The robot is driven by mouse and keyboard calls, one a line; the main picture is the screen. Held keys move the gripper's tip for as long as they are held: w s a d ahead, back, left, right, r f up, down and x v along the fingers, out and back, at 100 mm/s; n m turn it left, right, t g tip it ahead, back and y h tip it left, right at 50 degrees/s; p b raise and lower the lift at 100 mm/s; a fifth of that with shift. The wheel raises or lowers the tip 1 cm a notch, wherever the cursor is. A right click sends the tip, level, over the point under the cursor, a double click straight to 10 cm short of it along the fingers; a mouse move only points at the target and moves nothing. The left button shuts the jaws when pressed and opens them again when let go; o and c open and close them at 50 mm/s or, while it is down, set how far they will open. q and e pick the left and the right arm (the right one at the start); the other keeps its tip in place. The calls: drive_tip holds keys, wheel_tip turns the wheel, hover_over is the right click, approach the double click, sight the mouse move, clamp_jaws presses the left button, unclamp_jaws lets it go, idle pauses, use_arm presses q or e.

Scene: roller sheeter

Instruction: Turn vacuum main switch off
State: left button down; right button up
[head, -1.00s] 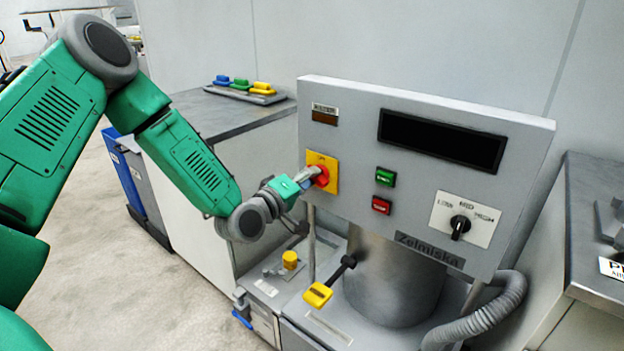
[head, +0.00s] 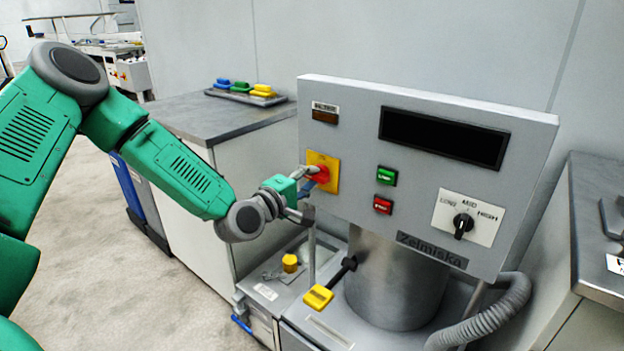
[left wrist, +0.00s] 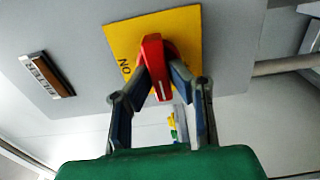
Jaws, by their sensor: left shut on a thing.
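The main switch is a red rotary knob (head: 321,174) on a yellow square plate (head: 332,165) at the left of the grey control panel (head: 350,215). My left gripper (head: 311,173) reaches it from the left. In the left wrist view the red knob (left wrist: 155,67) sits between the two fingers of my left gripper (left wrist: 160,82), which is shut on it. The word ON shows on the left of the yellow plate (left wrist: 190,28); the knob's white mark points down in that view. My right gripper is in neither view.
The panel also carries a green button (head: 386,176), a red button (head: 383,205), a black speed dial (head: 463,224) and a dark display (head: 443,138). A yellow-ended lever (head: 318,297) sticks out below. Side counters stand left and right.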

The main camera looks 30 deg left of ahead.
use_arm(q)
drive_tip(key=shift+a+f, duration=0.15)
drive_tip(key=shift+f, duration=0.05)
drive_tip(key=c, duration=1.5)
unclamp_jaws()
drive_tip(key=shift+a, duration=0.15)
drive_tip(key=s+a, duration=0.1)
drive_tip(key=s, duration=1.1)
drive_tip(key=shift+f, duration=0.1)
